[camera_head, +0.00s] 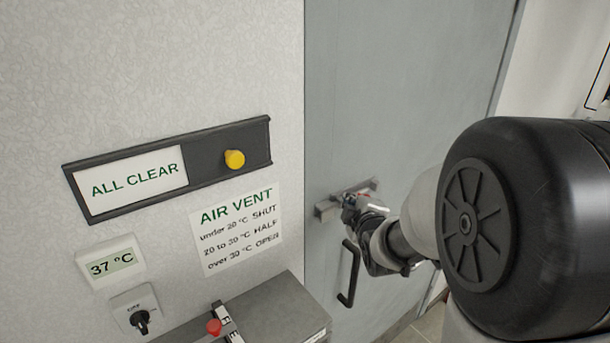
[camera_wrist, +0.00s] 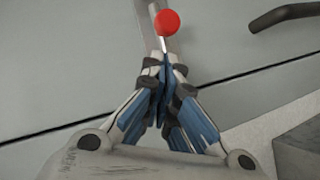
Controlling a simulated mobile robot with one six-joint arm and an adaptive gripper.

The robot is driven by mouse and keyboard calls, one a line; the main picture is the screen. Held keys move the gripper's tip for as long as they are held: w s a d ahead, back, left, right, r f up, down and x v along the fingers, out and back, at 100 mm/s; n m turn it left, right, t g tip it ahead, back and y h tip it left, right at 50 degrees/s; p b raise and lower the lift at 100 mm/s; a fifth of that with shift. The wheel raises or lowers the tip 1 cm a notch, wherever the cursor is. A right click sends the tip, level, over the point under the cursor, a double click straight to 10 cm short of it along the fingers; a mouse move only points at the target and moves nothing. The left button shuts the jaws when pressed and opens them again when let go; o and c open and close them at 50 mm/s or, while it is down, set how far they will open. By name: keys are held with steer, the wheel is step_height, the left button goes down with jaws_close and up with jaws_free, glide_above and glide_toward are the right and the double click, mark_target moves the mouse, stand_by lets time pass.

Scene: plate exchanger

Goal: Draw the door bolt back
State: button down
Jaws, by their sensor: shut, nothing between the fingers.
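The grey door (camera_head: 405,80) stands right of the pale wall panel in the head view and looks closed. The metal door bolt (camera_head: 327,210) runs across its left edge, partly hidden behind my gripper. In the wrist view the bolt's bar (camera_wrist: 146,18) runs up the picture, with a round red knob (camera_wrist: 167,22) on a thin stem. My gripper (camera_wrist: 163,62) is shut and empty, its fingertips just below the knob and close to the stem. I cannot tell whether they touch it. In the head view my gripper (camera_head: 366,207) is at the bolt.
A black door handle (camera_head: 348,275) is just below the bolt; it also shows in the wrist view (camera_wrist: 285,14). Left are the ALL CLEAR panel (camera_head: 130,182) with a yellow knob, the AIR VENT notice (camera_head: 238,232), and a grey box (camera_head: 275,308) with a red-knobbed lever.

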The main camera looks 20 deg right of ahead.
mark_target(366, 190)
steer(key=shift+w+d+f, duration=0.2)
steer(key=shift+w+d, duration=0.05)
steer(key=shift+d, duration=0.2)
steer(key=shift+w+d+f, duration=0.2)
steer(key=shift+d, duration=0.25)
steer(key=d, duration=0.1)
steer(key=w+d, duration=0.1)
steer(key=d, duration=0.2)
steer(key=shift+w+d+b, duration=0.3)
steer(key=shift+b, duration=0.1)
steer(key=shift+a, duration=0.15)
